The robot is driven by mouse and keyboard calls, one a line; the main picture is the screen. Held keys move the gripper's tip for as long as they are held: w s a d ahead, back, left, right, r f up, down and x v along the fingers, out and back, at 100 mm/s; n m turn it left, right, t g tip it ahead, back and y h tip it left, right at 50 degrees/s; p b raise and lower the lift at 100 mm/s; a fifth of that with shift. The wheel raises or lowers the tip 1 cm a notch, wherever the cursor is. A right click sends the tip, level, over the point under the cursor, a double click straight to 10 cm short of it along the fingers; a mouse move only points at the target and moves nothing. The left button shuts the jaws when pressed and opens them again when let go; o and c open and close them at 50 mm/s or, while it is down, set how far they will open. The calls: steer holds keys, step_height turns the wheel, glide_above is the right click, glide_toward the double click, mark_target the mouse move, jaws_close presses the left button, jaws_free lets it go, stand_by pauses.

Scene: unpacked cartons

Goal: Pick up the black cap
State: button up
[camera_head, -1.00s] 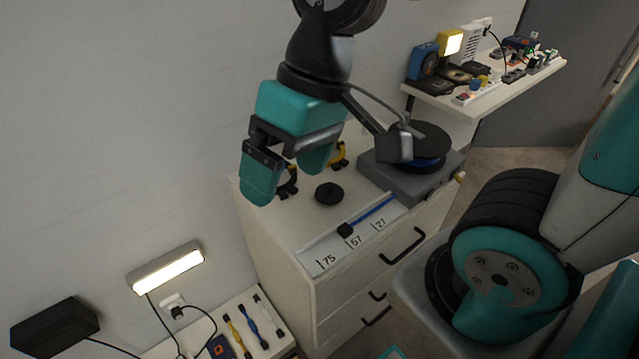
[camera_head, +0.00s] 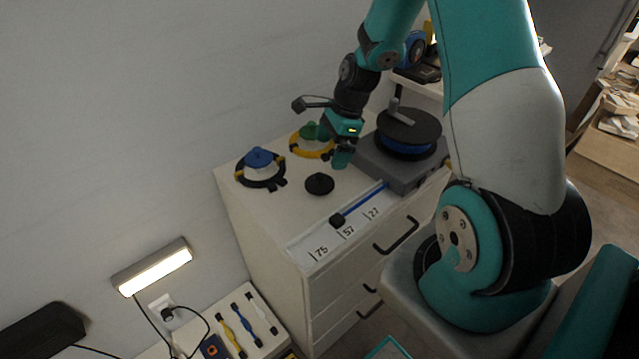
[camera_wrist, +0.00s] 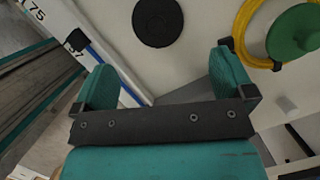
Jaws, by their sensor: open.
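My gripper (camera_head: 335,142) is open and empty. In the head view it is just behind and to the right of the cap, above the cabinet top, and apart from the cap. In the wrist view the two teal fingers (camera_wrist: 163,85) stand wide apart with nothing between them.
A blue cap on a black ring (camera_head: 259,168) and a green cap with a yellow ring (camera_head: 308,145) are behind. A grey device with a black-and-blue disc (camera_head: 408,135) stands right. A slider scale (camera_head: 345,225) lies in front. A lit lamp (camera_head: 153,267) is at left.

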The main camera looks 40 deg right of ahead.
mark_target(322, 175)
steer(key=x, duration=1)
steer(key=shift+s+a+p, duration=0.15)
steer(key=shift+p, duration=0.15)
steer(key=c, duration=0.9)
